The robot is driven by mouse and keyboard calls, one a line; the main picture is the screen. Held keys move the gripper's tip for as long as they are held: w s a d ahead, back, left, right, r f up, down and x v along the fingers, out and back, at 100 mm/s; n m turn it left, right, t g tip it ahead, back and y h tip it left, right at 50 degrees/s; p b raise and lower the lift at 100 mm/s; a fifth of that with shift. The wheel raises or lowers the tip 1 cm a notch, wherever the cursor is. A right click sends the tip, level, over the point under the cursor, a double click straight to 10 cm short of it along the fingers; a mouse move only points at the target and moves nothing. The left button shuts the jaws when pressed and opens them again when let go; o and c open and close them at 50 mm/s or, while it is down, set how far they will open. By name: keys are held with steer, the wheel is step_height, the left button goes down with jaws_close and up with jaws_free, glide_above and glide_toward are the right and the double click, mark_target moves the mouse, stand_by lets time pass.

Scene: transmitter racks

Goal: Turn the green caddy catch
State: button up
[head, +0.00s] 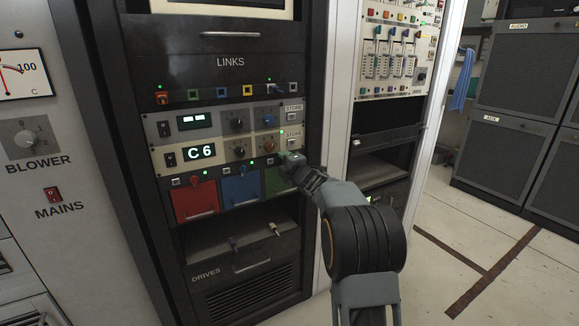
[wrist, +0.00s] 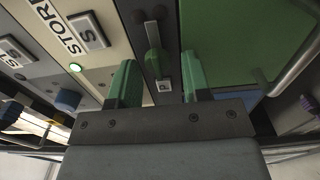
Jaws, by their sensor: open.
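The green caddy (head: 277,181) is the rightmost of three caddies in the rack's caddy row, partly covered by my gripper and arm in the head view. Its front also fills the upper right of the wrist view (wrist: 232,40). The green catch (wrist: 153,38) is a narrow lever on the dark strip beside the caddy, pointing along the picture's vertical. My gripper (head: 287,158) is at the caddy's top edge. In the wrist view my gripper (wrist: 158,64) is open, with one finger on each side of the catch. Contact with the catch cannot be told.
The red caddy (head: 195,201) and blue caddy (head: 241,187) are to the left. Above are panel knobs and STORE buttons (wrist: 88,30); a small P button (wrist: 163,86) lies between my fingers. A caddy handle (wrist: 298,62) sticks out at right. An open shelf (head: 240,238) is below.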

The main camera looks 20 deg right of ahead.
steer(key=s+d+p, duration=0.1)
steer(key=s, duration=1.2)
steer(key=shift+s+d+p, duration=0.3)
steer(key=s+a+r+m+g+h+p, duration=0.2)
steer(key=s+r+m+p, duration=0.1)
steer(key=r+m+p, duration=0.4)
steer(key=s+a+r+m+g+h+p, duration=0.25)
steer(key=r+p, duration=0.35)
steer(key=p, duration=0.3)
steer(key=s+a+r+m+g+y+p, duration=0.1)
steer(key=s+a+r+m+g+p, duration=0.1)
steer(key=s+p, duration=0.3)
steer(key=s+a+r+m+g+y+p, duration=0.1)
steer(key=s+a+r+m+g+p, duration=0.2)
steer(key=s, duration=0.6)
steer(key=s+a+r+m+g+y+p, duration=0.1)
steer(key=s+a+r+m+g+p, duration=0.1)
steer(key=s+a+m+g+p, duration=0.3)
steer(key=s+p, duration=0.2)
steer(key=p, duration=0.2)
steer(key=shift+a+r, duration=0.25)
steer(key=shift+r, duration=0.15)
